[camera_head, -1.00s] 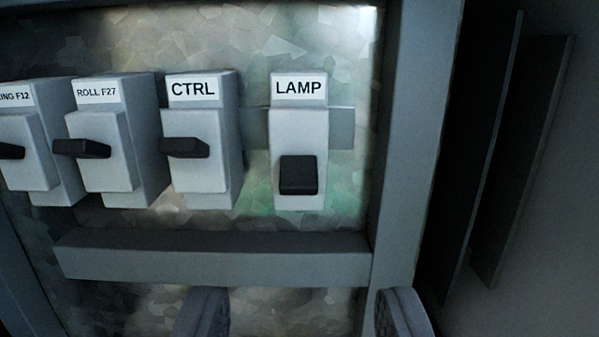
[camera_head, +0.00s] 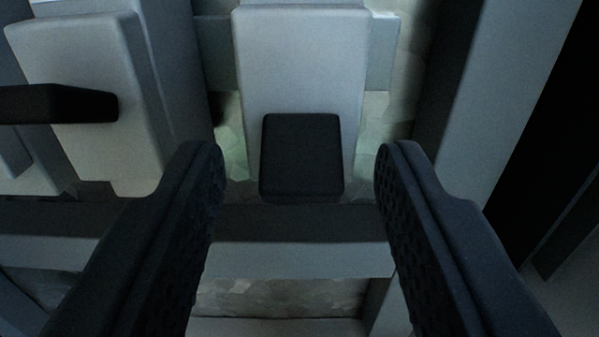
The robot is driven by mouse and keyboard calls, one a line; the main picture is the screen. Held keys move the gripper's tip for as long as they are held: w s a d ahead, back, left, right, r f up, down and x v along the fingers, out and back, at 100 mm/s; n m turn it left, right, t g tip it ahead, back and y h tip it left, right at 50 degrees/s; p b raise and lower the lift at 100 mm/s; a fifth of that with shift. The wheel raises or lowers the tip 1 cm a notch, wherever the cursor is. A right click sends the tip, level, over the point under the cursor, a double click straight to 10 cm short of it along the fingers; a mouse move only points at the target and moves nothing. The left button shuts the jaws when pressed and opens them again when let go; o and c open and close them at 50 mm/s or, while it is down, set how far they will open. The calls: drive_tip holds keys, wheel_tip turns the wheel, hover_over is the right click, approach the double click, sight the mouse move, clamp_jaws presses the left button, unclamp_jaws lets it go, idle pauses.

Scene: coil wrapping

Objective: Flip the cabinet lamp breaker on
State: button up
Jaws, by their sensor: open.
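The lamp breaker (camera_head: 302,65) is a light grey block in the upper middle of the camera view; its LAMP label is out of the picture now. Its black toggle (camera_head: 302,155) sits at the lower part of the block and faces the camera. My gripper (camera_head: 296,165) is open, with one dark finger on each side of the toggle. Gaps show between each fingertip and the toggle. I cannot tell exactly how far the fingertips are from the breaker face in depth.
The neighbouring breaker (camera_head: 85,80), left of the lamp breaker, has a black toggle (camera_head: 60,104) sticking out to the left. A grey horizontal rail (camera_head: 300,252) runs below the breakers. The cabinet frame (camera_head: 490,100) stands close on the right.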

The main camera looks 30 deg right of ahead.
clamp_jaws()
drive_tip(key=shift+r, duration=0.1)
drive_tip(key=r+g+y+p, duration=0.1)
drive_tip(key=p, duration=0.2)
drive_tip(key=shift+r+g, duration=0.1)
drive_tip(key=shift+g, duration=0.2)
drive_tip(key=g+p, duration=0.1)
drive_tip(key=g+y+p, duration=0.1)
drive_tip(key=shift+s+a+r+p, duration=0.1)
drive_tip(key=shift+r+p, duration=0.15)
drive_tip(key=shift+p, duration=0.05)
drive_tip(key=shift+r+g+y+p, duration=0.35)
drive_tip(key=shift+g+y+p, duration=0.35)
drive_tip(key=shift+g+p, duration=0.5)
